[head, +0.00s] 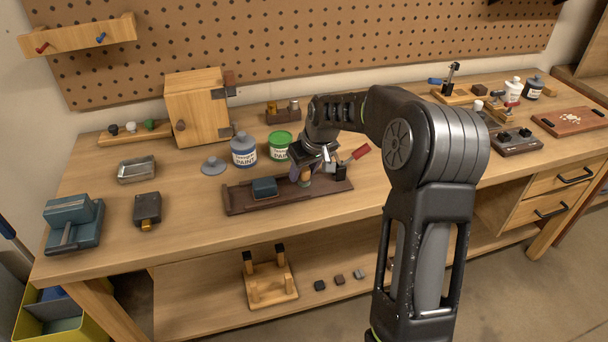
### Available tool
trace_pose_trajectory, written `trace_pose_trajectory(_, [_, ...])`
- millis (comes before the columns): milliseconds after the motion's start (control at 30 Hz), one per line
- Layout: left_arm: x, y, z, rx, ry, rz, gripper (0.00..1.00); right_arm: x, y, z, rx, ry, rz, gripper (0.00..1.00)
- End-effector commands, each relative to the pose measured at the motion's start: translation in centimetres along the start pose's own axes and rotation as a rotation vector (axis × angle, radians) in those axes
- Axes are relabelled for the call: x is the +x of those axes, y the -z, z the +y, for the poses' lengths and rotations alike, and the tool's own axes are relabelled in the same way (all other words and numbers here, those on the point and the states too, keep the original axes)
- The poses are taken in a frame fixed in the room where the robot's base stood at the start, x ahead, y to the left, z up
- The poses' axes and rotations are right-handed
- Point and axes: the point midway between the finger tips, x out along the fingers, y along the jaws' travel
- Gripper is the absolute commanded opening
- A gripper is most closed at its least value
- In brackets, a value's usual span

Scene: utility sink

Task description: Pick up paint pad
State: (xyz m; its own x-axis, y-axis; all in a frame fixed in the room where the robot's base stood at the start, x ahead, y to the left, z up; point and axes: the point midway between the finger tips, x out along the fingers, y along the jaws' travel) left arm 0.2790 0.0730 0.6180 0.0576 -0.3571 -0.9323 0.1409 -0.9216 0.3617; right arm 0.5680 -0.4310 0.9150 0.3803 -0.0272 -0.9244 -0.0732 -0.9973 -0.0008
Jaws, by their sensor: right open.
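A small dark blue block (264,187), which looks like the paint pad, lies on the left half of a long dark brown tray (236,203) on the bench. My right gripper (305,178) is open and points down over the tray, to the right of the blue block and apart from it. A small light brown piece shows right by its fingertips; whether they touch it I cannot tell. A tool with a red handle (361,152) rises just right of the gripper. My arm hides part of the tray's surroundings. My left gripper is not in view.
A blue-grey paint jar (243,151) and a green-lidded paint can (279,144) stand behind the tray. A wooden box (195,110) stands farther back. A metal tin (137,170) and a dark block (147,208) lie left. The bench front before the tray is clear.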

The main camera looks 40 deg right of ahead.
Motion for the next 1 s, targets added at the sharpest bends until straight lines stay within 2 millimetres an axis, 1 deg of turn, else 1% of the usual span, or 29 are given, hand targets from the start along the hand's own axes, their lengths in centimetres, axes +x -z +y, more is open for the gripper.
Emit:
trace_pose_trajectory(567, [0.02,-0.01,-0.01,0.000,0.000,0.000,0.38,-0.03,0.03,0.02,0.000,0.000,0.001,0.40])
trace_pose_trajectory(1000, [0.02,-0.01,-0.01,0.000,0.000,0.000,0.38,-0.03,0.03,0.02,0.000,0.000,0.001,0.04])
